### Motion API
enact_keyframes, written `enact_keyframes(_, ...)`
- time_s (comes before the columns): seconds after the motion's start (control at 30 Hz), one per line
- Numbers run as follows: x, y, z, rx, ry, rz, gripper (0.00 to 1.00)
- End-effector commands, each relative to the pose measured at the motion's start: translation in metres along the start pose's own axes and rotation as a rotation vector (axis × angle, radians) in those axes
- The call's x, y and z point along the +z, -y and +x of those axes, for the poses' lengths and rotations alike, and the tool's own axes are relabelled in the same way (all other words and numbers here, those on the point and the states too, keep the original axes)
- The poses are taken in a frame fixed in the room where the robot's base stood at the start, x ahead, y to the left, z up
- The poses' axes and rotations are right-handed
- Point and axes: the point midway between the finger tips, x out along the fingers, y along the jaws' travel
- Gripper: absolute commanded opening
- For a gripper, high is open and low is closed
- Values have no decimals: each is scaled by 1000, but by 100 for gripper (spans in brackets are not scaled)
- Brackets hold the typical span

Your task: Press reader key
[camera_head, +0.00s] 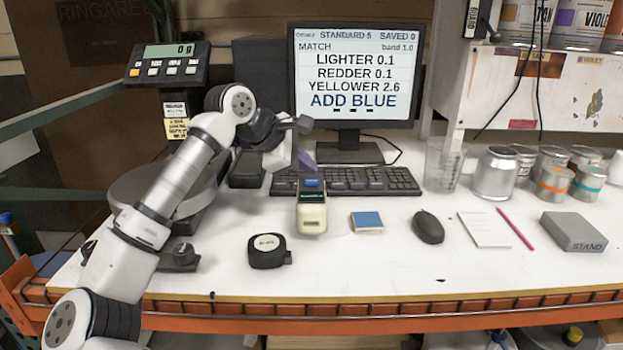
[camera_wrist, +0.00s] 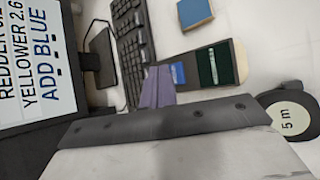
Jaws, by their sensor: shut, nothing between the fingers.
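The reader (camera_head: 312,216), a small cream handheld device with a dark face, lies on the white bench in front of the keyboard. Its blue key (camera_head: 312,183) is at the end nearest the keyboard. In the wrist view the reader (camera_wrist: 240,62) lies sideways, with the blue key (camera_wrist: 179,73) beside a dark green display (camera_wrist: 212,66). My gripper (camera_head: 304,161) is shut and empty, just behind the key end in the head view. In the wrist view its purple-grey fingertips (camera_wrist: 157,86) appear right beside the blue key. I cannot tell whether they touch it.
The keyboard (camera_head: 350,181) and monitor (camera_head: 354,75), reading "ADD BLUE", stand behind. A round tape measure (camera_head: 268,251) is at front left. A blue pad (camera_head: 367,221) and mouse (camera_head: 428,227) lie to the right. Cans and a clear beaker (camera_head: 443,166) stand at back right. The front bench is clear.

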Motion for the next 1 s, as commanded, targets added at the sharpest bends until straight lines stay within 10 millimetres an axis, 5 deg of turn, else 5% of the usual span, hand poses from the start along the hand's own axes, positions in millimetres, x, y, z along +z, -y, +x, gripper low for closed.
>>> enact_keyframes(1.0, 25, -25, -34, 0, 1, 0, 0)
